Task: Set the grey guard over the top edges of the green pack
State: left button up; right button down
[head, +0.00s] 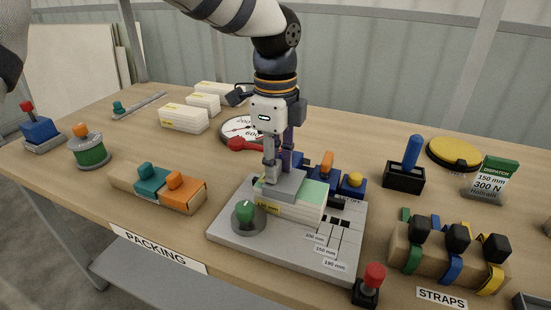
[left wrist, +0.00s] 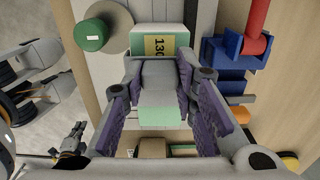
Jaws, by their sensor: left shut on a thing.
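The green pack (head: 313,190) is a pale block with a light green top, lying on the grey plate of a fixture; its green top and a yellow label show in the left wrist view (left wrist: 158,32). My left gripper (head: 277,170) comes down from above and is shut on the grey guard (head: 284,186). The guard lies across the pack's top, with green showing on both sides in the left wrist view, where it sits between the purple finger pads (left wrist: 157,82). I cannot tell whether it rests on the pack or hovers slightly above. My right gripper is not in view.
The fixture plate (head: 235,235) carries a green knob (head: 245,214) and size marks. Behind stand blue holders (head: 351,187) and a round dial (head: 240,128).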

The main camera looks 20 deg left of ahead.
pick_arm(q)
jog(key=shift+f, duration=0.35)
jog(key=o, duration=1)
notch_tip(320, 180, up, 12)
jog(key=shift+r, duration=0.1)
